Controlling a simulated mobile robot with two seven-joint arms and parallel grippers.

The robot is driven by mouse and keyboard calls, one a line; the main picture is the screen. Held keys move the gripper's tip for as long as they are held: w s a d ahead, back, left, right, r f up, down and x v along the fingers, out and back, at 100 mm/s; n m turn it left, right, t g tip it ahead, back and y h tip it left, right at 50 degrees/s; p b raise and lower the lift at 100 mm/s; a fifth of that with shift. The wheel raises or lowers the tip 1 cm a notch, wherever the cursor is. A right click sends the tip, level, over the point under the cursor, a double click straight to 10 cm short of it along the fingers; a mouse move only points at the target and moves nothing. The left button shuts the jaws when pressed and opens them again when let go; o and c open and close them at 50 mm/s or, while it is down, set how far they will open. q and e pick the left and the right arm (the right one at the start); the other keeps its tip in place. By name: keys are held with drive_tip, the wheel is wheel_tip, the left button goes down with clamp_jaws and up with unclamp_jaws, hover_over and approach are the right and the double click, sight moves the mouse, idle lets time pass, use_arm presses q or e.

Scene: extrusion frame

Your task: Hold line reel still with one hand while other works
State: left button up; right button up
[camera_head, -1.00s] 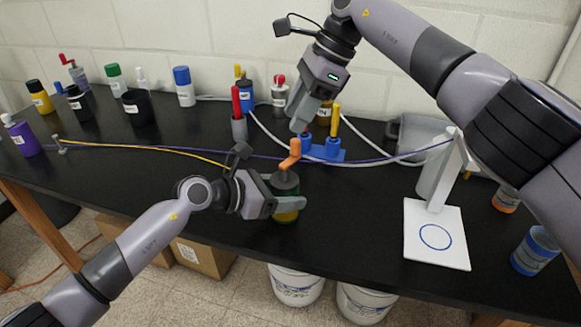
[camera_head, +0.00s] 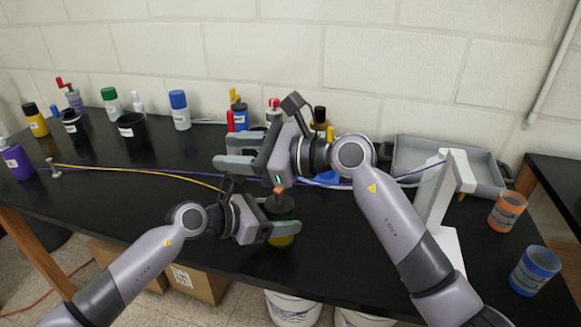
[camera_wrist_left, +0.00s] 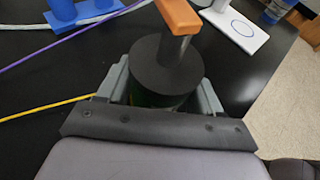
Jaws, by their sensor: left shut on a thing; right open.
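The line reel (camera_head: 282,241) stands upright near the table's front edge, with a green and yellow body, a dark round top and an orange crank handle. Its dark top (camera_wrist_left: 160,72) and orange handle (camera_wrist_left: 180,14) fill the middle of the left wrist view. My left gripper (camera_head: 284,220) is shut around the reel's body, one finger on each side. My right gripper (camera_head: 226,153) is open and empty, just behind and left of the reel, above the table. Its wrist and arm hide part of the blue stand behind it. A yellow line (camera_head: 150,172) runs left from the reel area.
A small post (camera_head: 53,169) stands at the left, where the lines meet. A purple line (camera_head: 95,168) crosses the table. Bottles and dark cups line the back left. A white stand (camera_head: 436,200), an orange jar (camera_head: 507,211) and a blue jar (camera_head: 534,270) are at the right.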

drive_tip(key=s+d+f+m+t+h, duration=0.2)
drive_tip(key=d+f+m+t, duration=0.25)
drive_tip(key=d, duration=0.35)
drive_tip(key=s+d+f+m+t+h, duration=0.35)
drive_tip(key=d+m, duration=0.25)
drive_tip(key=d, duration=0.2)
drive_tip(key=shift+n+t+y, duration=0.25)
drive_tip(key=shift+t+y, duration=0.15)
drive_tip(key=shift+y, duration=0.05)
drive_tip(key=x, duration=0.8)
drive_tip(key=r+x, duration=0.1)
drive_tip(key=x, duration=0.3)
drive_tip(key=shift+w+d, duration=0.15)
drive_tip(key=shift+w, duration=0.25)
clamp_jaws()
